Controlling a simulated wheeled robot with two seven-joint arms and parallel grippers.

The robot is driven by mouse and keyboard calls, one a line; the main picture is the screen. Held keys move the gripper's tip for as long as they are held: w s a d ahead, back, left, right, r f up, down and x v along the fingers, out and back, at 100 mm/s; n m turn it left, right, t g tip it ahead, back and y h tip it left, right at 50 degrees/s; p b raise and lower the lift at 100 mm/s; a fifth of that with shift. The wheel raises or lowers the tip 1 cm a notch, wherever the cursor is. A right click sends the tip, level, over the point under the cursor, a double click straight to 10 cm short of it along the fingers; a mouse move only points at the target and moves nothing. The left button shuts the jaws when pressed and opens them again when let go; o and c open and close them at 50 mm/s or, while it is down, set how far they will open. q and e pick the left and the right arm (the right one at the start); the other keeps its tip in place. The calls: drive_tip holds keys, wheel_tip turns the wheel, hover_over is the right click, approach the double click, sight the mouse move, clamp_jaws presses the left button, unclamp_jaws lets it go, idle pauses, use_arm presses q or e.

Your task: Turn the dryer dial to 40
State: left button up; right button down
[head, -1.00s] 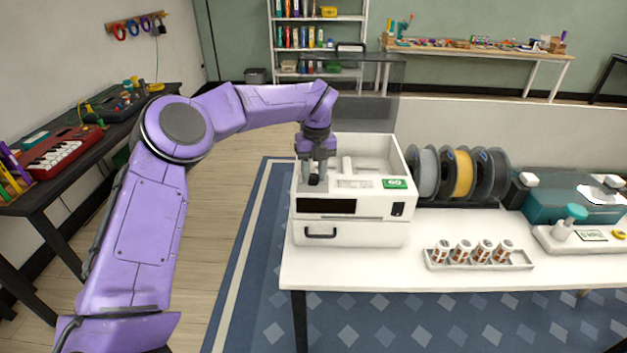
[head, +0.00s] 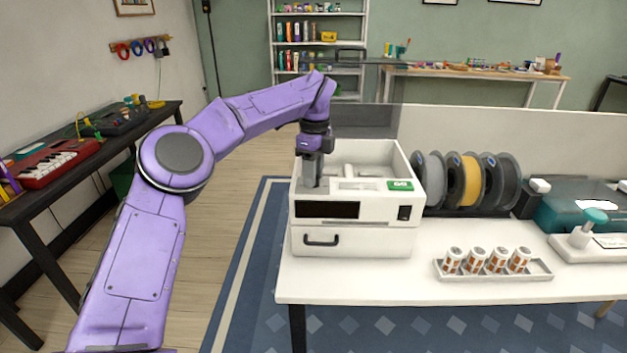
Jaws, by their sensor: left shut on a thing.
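The dryer (head: 355,238) is a white box at the left end of the white table, with a dark display (head: 327,209), a green label, a black switch and a drawer handle on its front. Its top shows an open bay with a light spool-holder post. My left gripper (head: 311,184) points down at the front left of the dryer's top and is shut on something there. The dial itself is hidden by the fingers, so its setting cannot be read. My right gripper is not in view.
Several filament spools (head: 466,180) stand right of the dryer. A tray (head: 497,275) with several small labelled canisters lies in front of them. A teal-and-white machine (head: 583,211) is at the right. A low pale partition runs behind the table.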

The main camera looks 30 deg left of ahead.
use_arm(q)
drive_tip(key=shift+f+n+b, duration=0.1)
drive_tip(key=shift+n+b, duration=0.35)
drive_tip(key=shift+n, duration=0.25)
drive_tip(key=o, duration=1)
drive_tip(key=shift+a, duration=0.1)
drive_tip(key=shift+o, duration=0.2)
wheel_tip(320, 180, up, 11)
drive_tip(key=p, duration=0.4)
drive_tip(key=shift+w+f+p, duration=0.2)
drive_tip(key=shift+w+p, duration=0.05)
drive_tip(key=shift+p, duration=0.15)
drive_tip(key=shift+a, duration=0.1)
